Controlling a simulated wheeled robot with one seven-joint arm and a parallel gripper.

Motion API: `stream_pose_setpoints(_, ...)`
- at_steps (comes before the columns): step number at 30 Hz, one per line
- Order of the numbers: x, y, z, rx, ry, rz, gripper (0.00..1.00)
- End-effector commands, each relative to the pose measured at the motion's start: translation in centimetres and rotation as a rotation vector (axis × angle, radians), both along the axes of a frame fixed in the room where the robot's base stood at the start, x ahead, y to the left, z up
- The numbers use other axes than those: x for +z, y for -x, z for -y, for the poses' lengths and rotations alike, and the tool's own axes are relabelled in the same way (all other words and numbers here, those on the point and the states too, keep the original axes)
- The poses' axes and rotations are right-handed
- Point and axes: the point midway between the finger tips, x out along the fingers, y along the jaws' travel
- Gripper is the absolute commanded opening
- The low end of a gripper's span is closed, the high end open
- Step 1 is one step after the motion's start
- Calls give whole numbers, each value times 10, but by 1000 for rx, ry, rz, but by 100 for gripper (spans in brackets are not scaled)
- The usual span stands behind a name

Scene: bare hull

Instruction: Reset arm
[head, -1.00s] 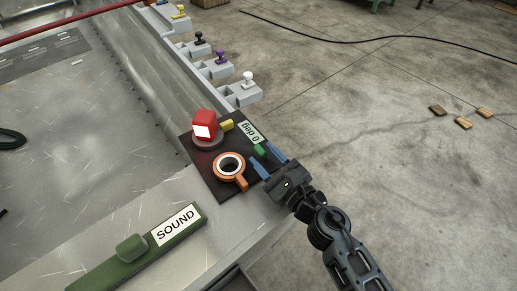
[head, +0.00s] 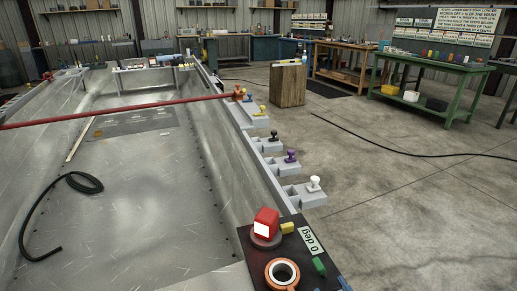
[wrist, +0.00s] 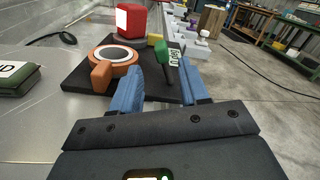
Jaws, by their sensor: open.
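My gripper (wrist: 166,90) shows in the wrist view with its two blue fingers apart. Nothing is held between them; a green piece (wrist: 163,51) stands beyond the gap on a black board (wrist: 73,79).
The board bears a red block with a white face (head: 266,223), an orange ring (head: 283,273), a yellow piece (head: 288,228) and a "0 deg" label (head: 309,240). Grey blocks with knobs (head: 304,197) line the hull edge. A red bar (head: 130,110) crosses the hull. Open floor lies right.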

Motion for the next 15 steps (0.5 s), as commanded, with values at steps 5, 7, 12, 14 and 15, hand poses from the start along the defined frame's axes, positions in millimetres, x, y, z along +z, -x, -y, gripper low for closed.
stream_pose_setpoints(5,16,63,0,-24,-481,-113,45)
stream_pose_setpoints(7,26,93,2,-43,-743,-169,45)
stream_pose_setpoints(12,55,162,7,-106,-1379,-286,45)
stream_pose_setpoints(14,68,184,10,-133,-1604,-321,45)
stream_pose_setpoints(15,77,198,11,-152,-1753,-339,45)
